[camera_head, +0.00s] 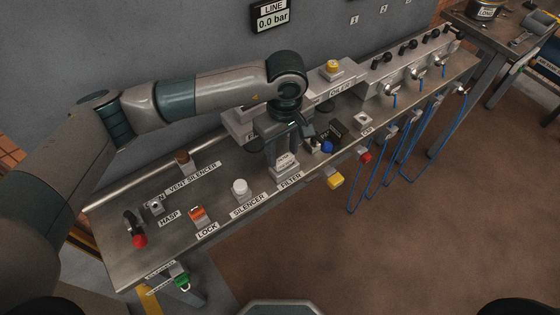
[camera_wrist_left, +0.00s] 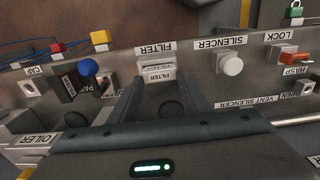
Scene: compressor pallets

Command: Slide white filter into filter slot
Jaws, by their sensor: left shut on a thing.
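The white filter (camera_head: 285,163) is a small pale block with a FILTER label on its face. It is at the front of the bench, just behind the bench label FILTER. It also shows in the left wrist view (camera_wrist_left: 158,72), at the far end of the fingers. My left gripper (camera_head: 283,148) points down and is shut on the filter from both sides. Whether the filter touches the bench or is slightly raised, I cannot tell. A grey block (camera_head: 238,124) behind the gripper has a partly hidden label starting with F; no slot opening is clear. My right gripper is not in view.
A white silencer (camera_head: 240,187) and an orange lock (camera_head: 197,213) stand left of the filter. A blue knob (camera_head: 327,147) and dark parts are close on its right. The oiler block (camera_head: 333,72) is behind. Blue hoses (camera_head: 400,150) hang off the front edge.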

